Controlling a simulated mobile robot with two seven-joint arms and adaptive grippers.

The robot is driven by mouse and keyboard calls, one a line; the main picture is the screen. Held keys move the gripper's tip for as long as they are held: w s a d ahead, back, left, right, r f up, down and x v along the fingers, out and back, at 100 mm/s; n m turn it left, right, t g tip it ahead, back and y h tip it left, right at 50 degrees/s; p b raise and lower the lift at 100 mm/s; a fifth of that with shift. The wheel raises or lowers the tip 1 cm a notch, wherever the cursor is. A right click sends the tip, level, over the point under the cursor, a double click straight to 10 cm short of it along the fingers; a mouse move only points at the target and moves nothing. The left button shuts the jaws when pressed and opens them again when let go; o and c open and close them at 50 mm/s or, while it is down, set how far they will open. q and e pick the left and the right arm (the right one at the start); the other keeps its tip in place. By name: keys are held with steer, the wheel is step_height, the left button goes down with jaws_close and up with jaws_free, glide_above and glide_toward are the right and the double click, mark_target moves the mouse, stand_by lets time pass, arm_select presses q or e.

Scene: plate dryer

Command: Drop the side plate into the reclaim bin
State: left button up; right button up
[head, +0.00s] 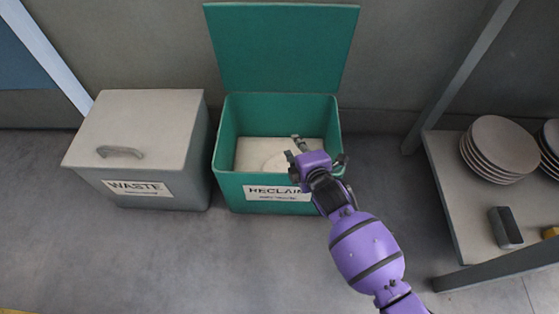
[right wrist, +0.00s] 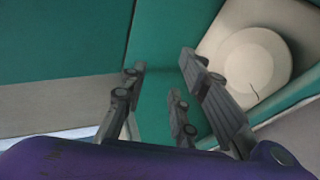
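The green reclaim bin (head: 226,150) stands open with its lid raised behind it, and a label on its front reads RECLAIM. A pale round side plate (head: 266,161) lies on the light floor inside the bin, partly hidden by my right gripper in the head view. My right gripper (head: 316,155) is over the bin's front right part. My left gripper is out of view.
A grey waste bin (head: 150,130) with its lid shut stands left of the reclaim bin. At right, a shelf (head: 455,190) holds stacked plates (head: 500,145) and a dark block (head: 506,228). A post (head: 462,72) rises by the shelf. The floor in front is clear.

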steer(key=v, duration=1.2)
